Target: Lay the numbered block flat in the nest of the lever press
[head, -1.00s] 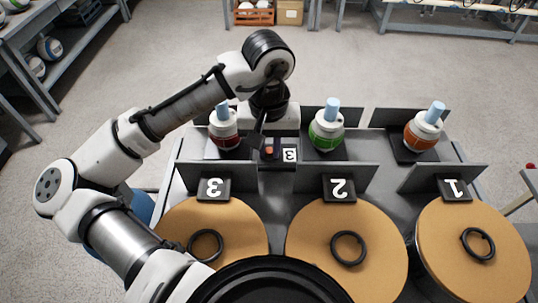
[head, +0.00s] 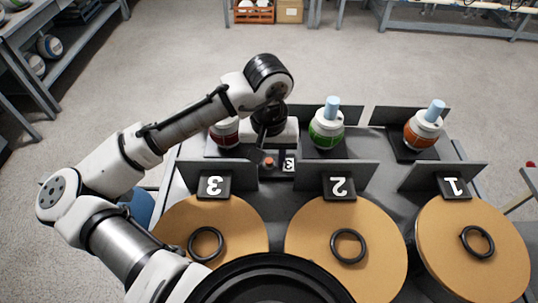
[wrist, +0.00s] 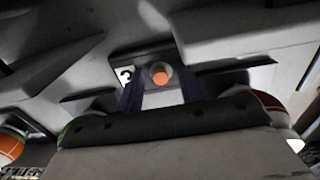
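The numbered block is a dark plate with a white face marked 3 (head: 289,164) and an orange-red round spot. It lies between the tall panels in front of the red ball. My gripper (head: 266,143) points down at it from behind. In the wrist view the 3 shows at the left end of the block (wrist: 126,74), with the orange spot between my two dark fingers (wrist: 162,92). The fingers look shut on the block, as it has moved with them; the contact itself is hidden. I cannot clearly make out the lever press or its nest.
Grey upright panels (head: 368,178) stand close in front. Nearer are round tan discs (head: 310,230) with dark rings and number signs 3, 2, 1.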

